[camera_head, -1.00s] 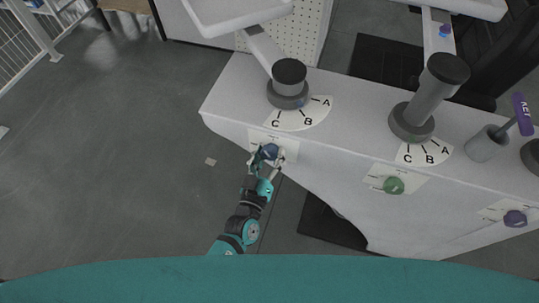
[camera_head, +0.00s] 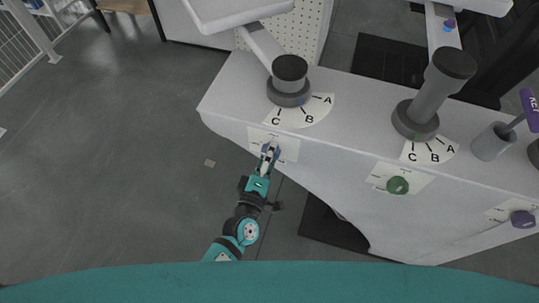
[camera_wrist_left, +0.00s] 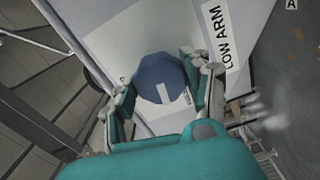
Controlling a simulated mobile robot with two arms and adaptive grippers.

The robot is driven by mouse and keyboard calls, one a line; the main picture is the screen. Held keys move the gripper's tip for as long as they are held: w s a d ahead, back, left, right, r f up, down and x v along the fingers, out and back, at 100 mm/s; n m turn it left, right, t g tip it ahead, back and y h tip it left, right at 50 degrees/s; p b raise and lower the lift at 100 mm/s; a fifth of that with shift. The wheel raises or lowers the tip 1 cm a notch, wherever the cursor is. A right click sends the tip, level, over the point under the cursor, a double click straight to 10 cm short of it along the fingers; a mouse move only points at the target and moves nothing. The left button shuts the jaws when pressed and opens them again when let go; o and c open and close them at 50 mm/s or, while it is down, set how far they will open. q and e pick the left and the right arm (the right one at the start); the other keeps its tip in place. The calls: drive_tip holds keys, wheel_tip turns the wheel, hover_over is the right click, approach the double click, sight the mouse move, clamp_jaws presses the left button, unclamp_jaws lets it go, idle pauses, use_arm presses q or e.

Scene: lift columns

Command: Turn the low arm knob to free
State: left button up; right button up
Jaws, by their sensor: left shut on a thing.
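The low arm knob is a blue round knob (camera_wrist_left: 160,80) with a pale pointer mark, on a white label plate on the bench's front face. The words LOW ARM (camera_wrist_left: 217,38) show beside it in the left wrist view. My left gripper (camera_wrist_left: 163,92) is shut on the knob, one finger on each side. In the head view my left gripper (camera_head: 268,155) reaches up to the plate (camera_head: 287,148) and mostly hides the knob. The label's position words are too small or covered to read. My right gripper is not in view.
A green knob (camera_head: 397,185) and a purple knob (camera_head: 522,219) sit farther right on the same front face. Two grey columns (camera_head: 290,75) (camera_head: 430,95) with A, B, C dials stand on top. Open floor lies left of the bench.

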use_arm(q)
drive_tip(key=shift+f+n, duration=0.1)
drive_tip(key=shift+n, duration=0.9)
drive_tip(key=shift+b, duration=0.3)
drive_tip(key=o, duration=1.2)
drive_tip(key=v, duration=1.2)
